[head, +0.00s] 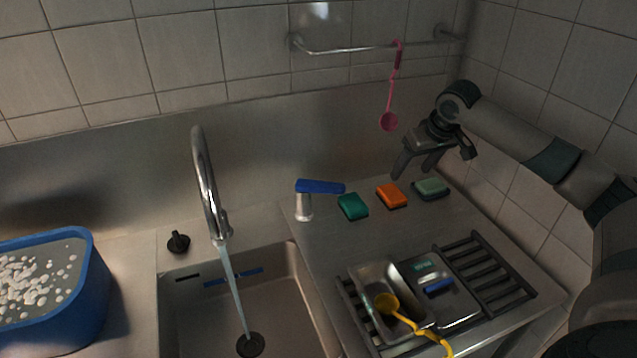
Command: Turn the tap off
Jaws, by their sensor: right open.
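A curved chrome tap (203,180) stands at the back of the sink, and a stream of water (235,285) runs from it into the basin. To its right, a blue lever (321,187) sits on top of a short silver post (303,208) and points to the right. A small black knob (178,243) stands left of the tap. My right gripper (415,171) is open and empty, with its fingers pointing down. In the picture it is to the right of the blue lever and above the orange sponge, apart from both. My left gripper is not in view.
Green, orange and pale green sponges (352,206) (393,195) (431,187) lie right of the lever. A drying rack (485,272) holds a metal tray (366,272) and a yellow ladle (388,303). A pink ladle (389,121) hangs from the rail (345,50). A blue tub (90,300) is left.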

